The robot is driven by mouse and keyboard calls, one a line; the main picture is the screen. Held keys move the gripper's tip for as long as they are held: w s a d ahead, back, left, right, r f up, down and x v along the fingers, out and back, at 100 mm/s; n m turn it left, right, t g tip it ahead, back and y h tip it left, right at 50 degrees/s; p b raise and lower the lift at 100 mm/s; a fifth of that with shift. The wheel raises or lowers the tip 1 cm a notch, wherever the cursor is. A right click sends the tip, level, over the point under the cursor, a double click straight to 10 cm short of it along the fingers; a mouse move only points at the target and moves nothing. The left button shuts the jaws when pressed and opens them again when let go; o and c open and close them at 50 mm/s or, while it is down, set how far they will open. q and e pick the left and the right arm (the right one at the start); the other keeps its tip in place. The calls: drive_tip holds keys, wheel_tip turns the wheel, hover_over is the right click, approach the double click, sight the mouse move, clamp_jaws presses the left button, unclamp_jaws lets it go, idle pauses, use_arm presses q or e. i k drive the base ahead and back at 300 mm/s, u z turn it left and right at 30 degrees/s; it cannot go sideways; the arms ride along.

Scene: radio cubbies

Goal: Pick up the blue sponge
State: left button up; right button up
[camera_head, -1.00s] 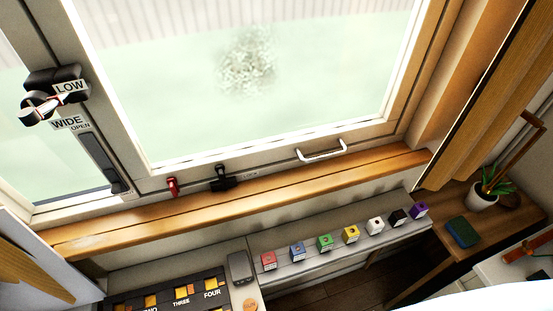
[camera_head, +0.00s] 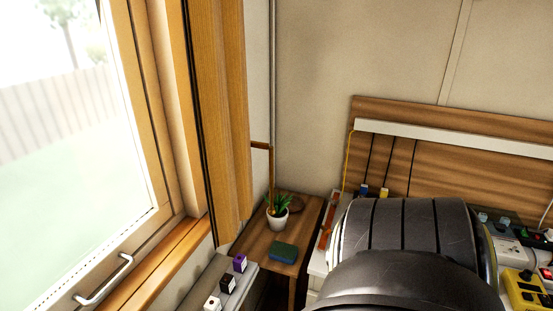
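The blue sponge (camera_head: 284,252) lies flat on the wooden side table (camera_head: 258,243), in front of a potted plant. It looks dark blue with a greenish edge. Nothing touches it from above. A large dark rounded part of my own body fills the lower right of the view and stands apart from the sponge. Neither of my grippers shows in the view.
A white pot with a green plant (camera_head: 278,213) stands behind the sponge. A grey ledge with several small coloured boxes (camera_head: 240,263) runs at the table's left. A cluttered worktop with a yellow device (camera_head: 526,288) lies right.

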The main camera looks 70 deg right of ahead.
sight(281, 251)
drive_tip(key=k, duration=0.5)
drive_tip(key=z, duration=0.75)
drive_tip(key=k, duration=0.5)
drive_tip(key=z, duration=1.65)
drive_tip(key=i, duration=0.85)
drive_tip(key=u, duration=0.05)
